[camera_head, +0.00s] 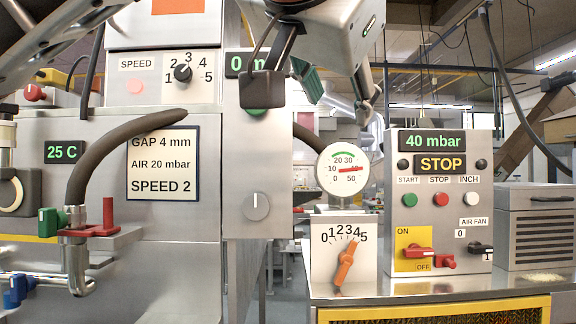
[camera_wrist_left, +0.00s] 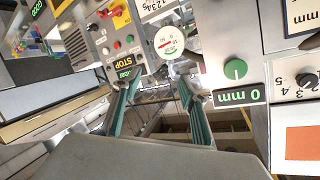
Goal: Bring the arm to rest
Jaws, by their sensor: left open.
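My left gripper (camera_head: 340,104) hangs high at the top centre of the head view, in front of the machine panels. Its two green-lined fingers stand apart with nothing seen between them; the left wrist view also shows this spread (camera_wrist_left: 160,108). The gripper is apart from the dial gauge (camera_head: 343,170) below it. A dark part of my arm hides some of the 0 mm display (camera_head: 236,64) and the green knob below it. The left wrist view shows that display (camera_wrist_left: 239,96) and the green knob (camera_wrist_left: 235,69) clearly. My right gripper is not in view.
A control box (camera_head: 440,200) reads 40 mbar and STOP, with several buttons and switches. An orange-pointer dial (camera_head: 345,262) stands near the gauge. A vented grey box (camera_head: 540,225) sits at right.

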